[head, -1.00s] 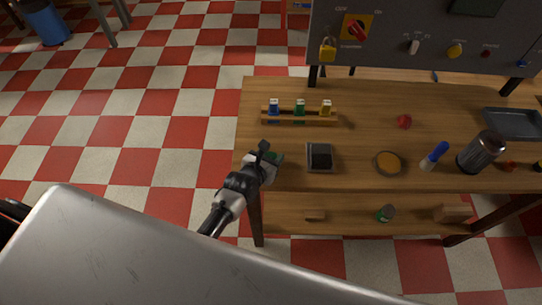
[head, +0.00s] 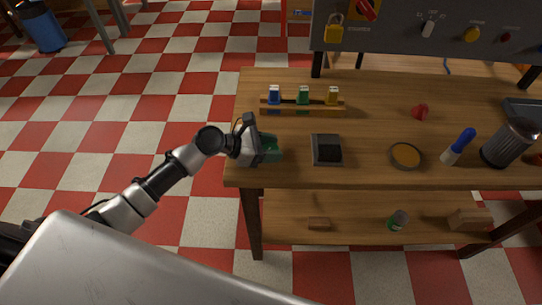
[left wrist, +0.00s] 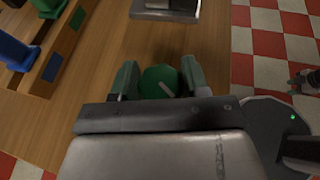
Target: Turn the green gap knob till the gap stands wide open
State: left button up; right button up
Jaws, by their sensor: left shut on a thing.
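The green gap knob (left wrist: 159,83) is round with a short pale mark on its face, slanting in the left wrist view. My left gripper (left wrist: 160,78) has one finger on each side of it and is shut on it. In the head view my left gripper (head: 266,150) is at the left front corner of the wooden table and hides most of the knob. The gap itself cannot be made out, so I cannot tell how wide it stands.
Just right of the gripper sits a grey square holder with a black block (head: 327,150). Behind is a wooden rack (head: 318,104) with blue, green and yellow pieces.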

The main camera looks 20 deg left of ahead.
pick_arm(q)
jog(key=shift+f+m+g+h+b, duration=0.15)
jog(key=shift+m+g+h+b, duration=0.3)
jog(key=shift+m+g, duration=0.6)
jog(key=shift+m+g+h, duration=0.35)
jog(key=shift+m+g, duration=0.5)
jog(key=shift+g, duration=0.2)
jog(key=m+g, duration=0.4)
jog(key=g, duration=0.1)
jog(key=shift+m+b, duration=0.3)
jog(key=shift+b, duration=0.05)
jog(key=shift+s+m+g+y, duration=0.1)
jog(key=shift+m+g+y, duration=0.3)
jog(key=shift+m+g, duration=0.45)
jog(key=shift+g, duration=0.25)
jog(key=o, duration=0.9)
jog(key=shift+a, duration=0.1)
